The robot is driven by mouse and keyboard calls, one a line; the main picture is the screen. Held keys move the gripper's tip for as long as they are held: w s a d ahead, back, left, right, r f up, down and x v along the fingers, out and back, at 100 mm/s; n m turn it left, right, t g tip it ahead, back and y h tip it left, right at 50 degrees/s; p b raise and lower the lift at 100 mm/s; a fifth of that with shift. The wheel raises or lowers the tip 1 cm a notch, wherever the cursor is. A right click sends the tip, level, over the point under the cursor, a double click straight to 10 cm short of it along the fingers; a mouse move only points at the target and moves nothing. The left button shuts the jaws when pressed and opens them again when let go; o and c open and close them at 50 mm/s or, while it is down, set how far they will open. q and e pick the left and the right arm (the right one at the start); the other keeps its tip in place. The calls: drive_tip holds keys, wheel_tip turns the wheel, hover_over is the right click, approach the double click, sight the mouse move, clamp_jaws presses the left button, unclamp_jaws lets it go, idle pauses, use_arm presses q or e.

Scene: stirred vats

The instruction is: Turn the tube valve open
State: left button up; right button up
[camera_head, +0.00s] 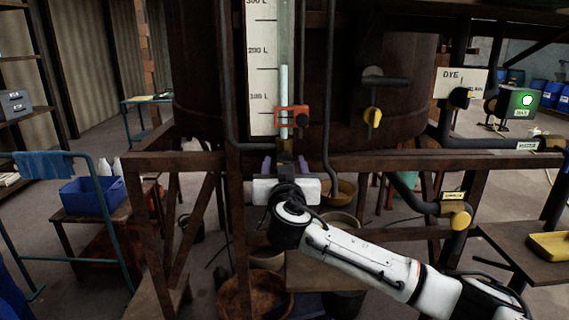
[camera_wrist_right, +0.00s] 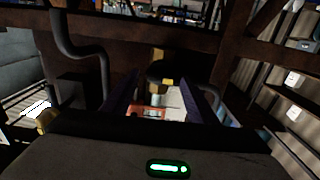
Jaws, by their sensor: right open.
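The sight tube (camera_head: 284,90) stands upright in front of a white litre scale (camera_head: 262,70) on the vat. A red-orange clamp (camera_head: 283,116) with a dark knob sits on the tube and also shows in the right wrist view (camera_wrist_right: 148,112). A dark fitting with a small yellow part (camera_wrist_right: 168,81), seemingly the tube valve, shows between my right fingers; my wrist largely hides this area in the head view. My right gripper (camera_head: 284,162) is open below the clamp, its purple fingers either side of the fitting. I cannot tell whether they touch it. My left gripper is out of view.
A yellow-handled tap (camera_head: 373,117) and a dark pipe are right of the tube. A rusty beam (camera_head: 400,162) crosses close by my right gripper. Another yellow valve (camera_head: 461,220) is lower right. A DYE sign (camera_head: 460,82) hangs at right. Bowls stand below.

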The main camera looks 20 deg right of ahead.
drive_tip(key=shift+c, duration=0.3)
drive_tip(key=c, duration=1)
drive_tip(key=n+b, duration=0.1)
drive_tip(key=n, duration=0.5)
drive_tip(key=shift+a+b, duration=0.1)
drive_tip(key=shift+b, duration=0.25)
drive_tip(key=n+p, duration=0.1)
drive_tip(key=n, duration=0.2)
drive_tip(key=shift+a+n, duration=0.1)
drive_tip(key=shift+n, duration=0.2)
drive_tip(key=shift+w+a+f+n+p, duration=0.1)
drive_tip(key=shift+f+n+p, duration=0.1)
drive_tip(key=shift+n, duration=1.85)
drive_tip(key=shift+f+n+p, duration=0.1)
drive_tip(key=shift+n+p, duration=0.05)
drive_tip(key=shift+n, duration=1.9)
